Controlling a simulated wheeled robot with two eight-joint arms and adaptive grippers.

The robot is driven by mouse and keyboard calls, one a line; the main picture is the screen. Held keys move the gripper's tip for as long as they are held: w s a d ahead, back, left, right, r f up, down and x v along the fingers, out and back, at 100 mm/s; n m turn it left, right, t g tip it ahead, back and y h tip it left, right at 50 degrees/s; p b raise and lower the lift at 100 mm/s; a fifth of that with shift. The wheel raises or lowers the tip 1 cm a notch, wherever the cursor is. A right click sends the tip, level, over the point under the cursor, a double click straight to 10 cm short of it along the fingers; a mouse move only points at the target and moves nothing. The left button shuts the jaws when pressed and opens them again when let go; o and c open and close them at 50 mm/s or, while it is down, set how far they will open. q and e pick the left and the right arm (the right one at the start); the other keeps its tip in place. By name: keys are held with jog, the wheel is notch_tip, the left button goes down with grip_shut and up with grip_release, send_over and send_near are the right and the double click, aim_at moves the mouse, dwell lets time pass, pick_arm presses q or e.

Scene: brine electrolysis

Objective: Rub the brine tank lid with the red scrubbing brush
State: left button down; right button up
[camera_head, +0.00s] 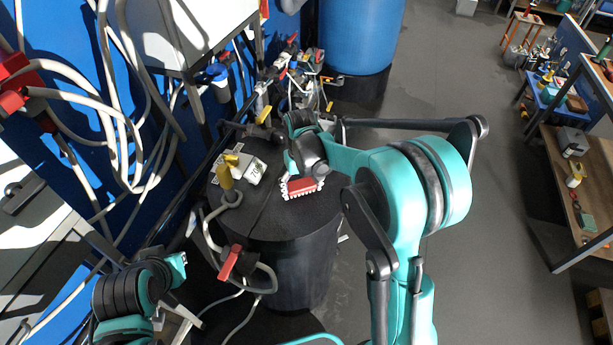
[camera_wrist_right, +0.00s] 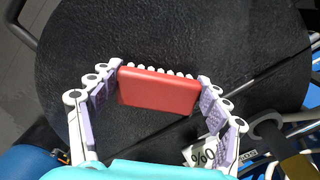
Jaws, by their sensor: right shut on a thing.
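The brine tank lid (camera_head: 272,217) is the dark round top of a black tank in the middle of the head view. It also fills much of the right wrist view (camera_wrist_right: 220,35). The red scrubbing brush (camera_head: 304,186) has a red block and white bristles. My right gripper (camera_wrist_right: 157,78) is shut on the brush, with a lilac-padded finger at each end of its red block (camera_wrist_right: 158,92). The brush is at the lid's surface, right of the lid's middle; exact bristle contact is unclear. My left arm is at the lower left, and its fingers cannot be made out clearly.
A yellow-topped fitting (camera_head: 227,180) and a white labelled block (camera_head: 254,170) sit on the lid's left part. A grey hose with a red-handled valve (camera_head: 230,262) hangs at the tank's front left. Pipes and valves crowd behind; open floor lies right.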

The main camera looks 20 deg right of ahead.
jog(key=shift+w+d+r+p, duration=0.1)
jog(key=shift+r+p, duration=0.15)
jog(key=shift+r, duration=0.35)
jog(key=shift+w+d+r+p, duration=0.1)
jog(key=shift+r+p, duration=0.15)
jog(key=shift+r, duration=0.3)
notch_tip(320, 180, up, 2)
jog(key=shift+s+a+r+p, duration=0.1)
jog(key=shift+r+p, duration=0.1)
jog(key=shift+p, duration=0.6)
jog(key=shift+r+p, duration=0.7)
jog(key=shift+r, duration=0.35)
